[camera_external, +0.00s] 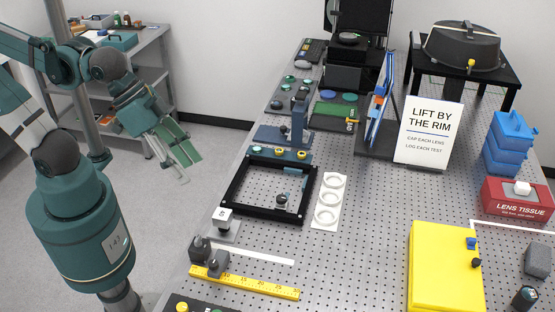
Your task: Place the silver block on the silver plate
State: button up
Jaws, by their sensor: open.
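A small silver-white block (224,213) with a dark mark on its face is at the left edge of the table, by the near-left corner of a black square frame. A flat silver-grey plate (231,237) shows beside and below it. I cannot tell from this view whether the block rests on the plate or stands next to it. My gripper (192,168) hangs in the air left of the table, over the floor. It is open and empty, well apart from the block and plate, with its green fingers pointing down and right.
The black square frame (230,190) lies beside the block, with white rings (327,200) to its right. A yellow ruler (260,285) and dark knobbed pieces are nearer. A yellow case (440,270) and a sign (428,132) stand to the right. Bare perforated table shows centre-right.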

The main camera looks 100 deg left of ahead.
jog(key=shift+s+d+r+m+t, duration=0.35)
jog(key=shift+r+m, duration=0.1)
jog(key=shift+m, duration=0.2)
jog(key=shift+s+d+r+m+t, duration=0.25)
jog(key=shift+d+r+m, duration=0.15)
jog(key=shift+m, duration=0.25)
jog(key=shift+f, duration=0.1)
notch_tip(320, 180, down, 10)
jog(key=b, duration=1)
jog(key=shift+f+b, duration=0.2)
jog(key=shift+b, duration=0.1)
